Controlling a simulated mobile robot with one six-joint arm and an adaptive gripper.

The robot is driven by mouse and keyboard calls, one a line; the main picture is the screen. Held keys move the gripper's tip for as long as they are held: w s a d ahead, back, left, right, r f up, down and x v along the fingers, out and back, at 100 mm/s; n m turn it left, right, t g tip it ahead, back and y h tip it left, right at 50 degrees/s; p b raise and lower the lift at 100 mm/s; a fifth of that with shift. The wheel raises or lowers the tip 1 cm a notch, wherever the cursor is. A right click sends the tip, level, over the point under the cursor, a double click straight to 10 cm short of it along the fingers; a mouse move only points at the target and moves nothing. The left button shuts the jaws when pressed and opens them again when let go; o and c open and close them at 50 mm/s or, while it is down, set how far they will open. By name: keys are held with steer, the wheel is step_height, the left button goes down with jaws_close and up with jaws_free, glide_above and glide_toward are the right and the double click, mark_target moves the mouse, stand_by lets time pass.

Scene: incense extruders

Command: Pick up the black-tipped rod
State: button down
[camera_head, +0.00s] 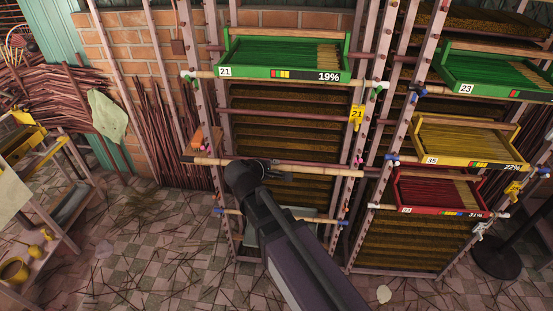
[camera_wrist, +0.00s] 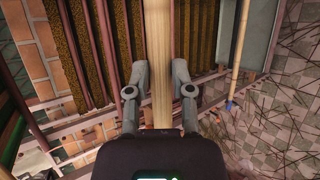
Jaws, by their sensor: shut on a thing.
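A pale bamboo rod (camera_head: 310,170) with dark bands lies level across the front of the left rack, below the yellow tag; its ends look dark but are small in the head view. In the wrist view the same rod (camera_wrist: 160,45) runs straight between the two grey fingers of my gripper (camera_wrist: 160,78). My gripper is shut on it, near the left part of its span. The rod still lies along the rack uprights.
A green tray (camera_head: 300,74) marked 21 hangs above the rod. Yellow (camera_head: 475,127) and red (camera_head: 443,213) trays sit on the right rack. A lower rod with blue tips (camera_wrist: 238,60) runs near the grip. Brown stick bundles (camera_head: 60,95) stand at left. The tiled floor (camera_head: 130,240) is littered with sticks.

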steer(key=shift+s, duration=0.5)
steer(key=shift+r, duration=0.1)
stand_by(0.3)
steer(key=shift+r+p, duration=1.45)
steer(key=shift+p, duration=0.1)
